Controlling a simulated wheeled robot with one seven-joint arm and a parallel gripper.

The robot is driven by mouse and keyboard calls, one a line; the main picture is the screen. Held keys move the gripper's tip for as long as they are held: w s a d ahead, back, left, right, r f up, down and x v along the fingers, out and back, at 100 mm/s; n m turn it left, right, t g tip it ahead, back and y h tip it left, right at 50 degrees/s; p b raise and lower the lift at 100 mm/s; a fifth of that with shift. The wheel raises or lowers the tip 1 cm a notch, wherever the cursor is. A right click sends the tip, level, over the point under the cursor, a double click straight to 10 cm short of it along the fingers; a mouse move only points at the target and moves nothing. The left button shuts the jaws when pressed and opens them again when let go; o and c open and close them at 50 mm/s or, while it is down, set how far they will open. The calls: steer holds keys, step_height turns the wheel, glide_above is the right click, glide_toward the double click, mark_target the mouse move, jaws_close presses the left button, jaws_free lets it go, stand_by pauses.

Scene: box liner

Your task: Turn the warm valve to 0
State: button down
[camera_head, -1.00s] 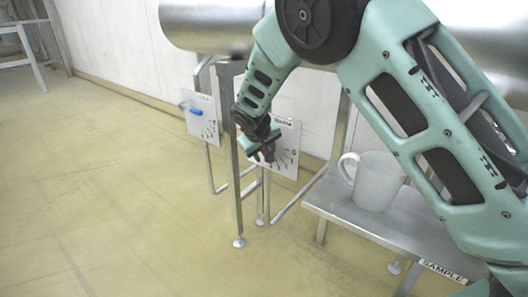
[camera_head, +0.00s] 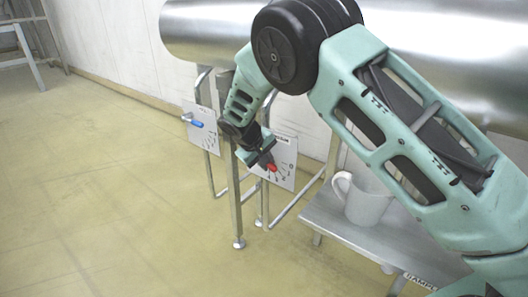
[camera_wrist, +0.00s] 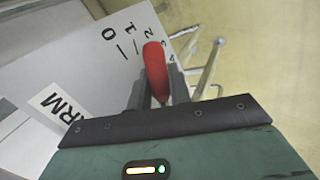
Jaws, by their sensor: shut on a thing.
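The warm valve's white panel (camera_head: 284,158) stands on a metal frame below a big pipe. Its red handle (camera_head: 271,167) shows at my gripper (camera_head: 263,158) in the head view. In the wrist view the red handle (camera_wrist: 155,62) sits between the two fingers of my gripper (camera_wrist: 158,88), which is shut on it. The panel (camera_wrist: 75,60) there shows part of a label ending in "RM" and the marks 0, 1, 2 and 3. The handle lies over the scale near 2 and 3, apart from the 0. Its pivot is hidden.
A second panel (camera_head: 203,137) with a blue handle (camera_head: 196,124) stands to the left. A metal leg (camera_head: 236,205) rises close to my gripper. A white mug (camera_head: 366,203) stands on a metal table (camera_head: 340,228) to the right.

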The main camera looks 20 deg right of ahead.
steer(key=r+g+p, duration=0.1)
steer(key=r+h+p, duration=0.1)
steer(key=p, duration=0.1)
steer(key=shift+s+d+n+g+h, duration=0.2)
steer(key=shift+n+g+h, duration=0.1)
steer(key=shift+g, duration=0.1)
steer(key=shift+s+r+n+g+h+p, duration=0.1)
steer(key=shift+r+n+g+h+p, duration=0.3)
steer(key=shift+r+g+h+p, duration=0.5)
steer(key=shift+f, duration=0.2)
steer(key=c, duration=1.3)
jaws_free()
steer(key=p+v, duration=0.1)
steer(key=v, duration=1.6)
steer(key=shift+w+r, duration=0.15)
steer(key=shift+w, duration=0.1)
